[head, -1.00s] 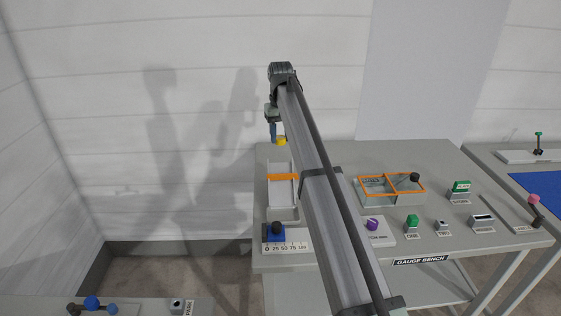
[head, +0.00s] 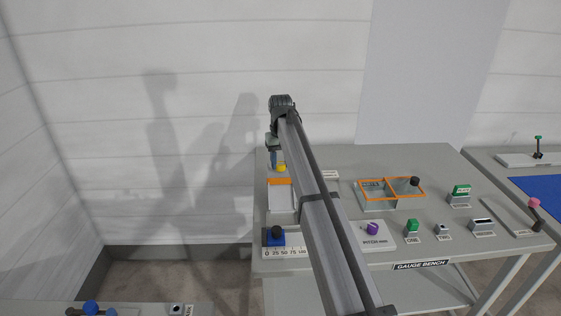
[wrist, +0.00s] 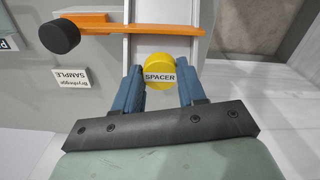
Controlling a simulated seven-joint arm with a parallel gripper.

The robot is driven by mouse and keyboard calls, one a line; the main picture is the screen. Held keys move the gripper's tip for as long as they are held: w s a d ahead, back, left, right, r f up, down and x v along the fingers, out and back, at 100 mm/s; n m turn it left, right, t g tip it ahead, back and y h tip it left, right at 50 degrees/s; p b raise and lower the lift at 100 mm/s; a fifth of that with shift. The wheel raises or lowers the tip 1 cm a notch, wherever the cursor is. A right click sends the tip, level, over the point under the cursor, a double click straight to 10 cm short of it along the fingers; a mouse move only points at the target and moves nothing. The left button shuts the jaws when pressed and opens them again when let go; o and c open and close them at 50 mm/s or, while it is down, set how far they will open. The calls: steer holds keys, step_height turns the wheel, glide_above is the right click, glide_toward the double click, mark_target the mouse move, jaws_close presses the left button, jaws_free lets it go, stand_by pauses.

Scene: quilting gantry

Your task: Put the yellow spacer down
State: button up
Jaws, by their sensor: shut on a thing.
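The yellow spacer (head: 282,168) is a short yellow round piece, held over the back left of the gauge bench (head: 330,160). In the wrist view the spacer (wrist: 159,66) sits between my two blue fingertips, with a white SPACER label facing me. My gripper (wrist: 160,80) is shut on it. In the head view my gripper (head: 276,163) is partly hidden by my arm. The spacer is just behind the orange bar (head: 279,181) that crosses a pale channel. I cannot tell whether it touches the surface below.
The bar shows in the wrist view (wrist: 125,22) with a black knob (wrist: 59,37) at its left, near a SAMPLE label (wrist: 71,77). An orange-rimmed two-part tray (head: 375,204) stands right of my arm. A scale with a blue block (head: 274,239) lies in front.

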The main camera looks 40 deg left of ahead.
mark_target(280, 164)
steer(key=shift+f, duration=0.2)
steer(key=o, duration=0.8)
steer(key=shift+c, duration=0.2)
step_height(280, 164, up, 12)
steer(key=shift+r, duration=0.25)
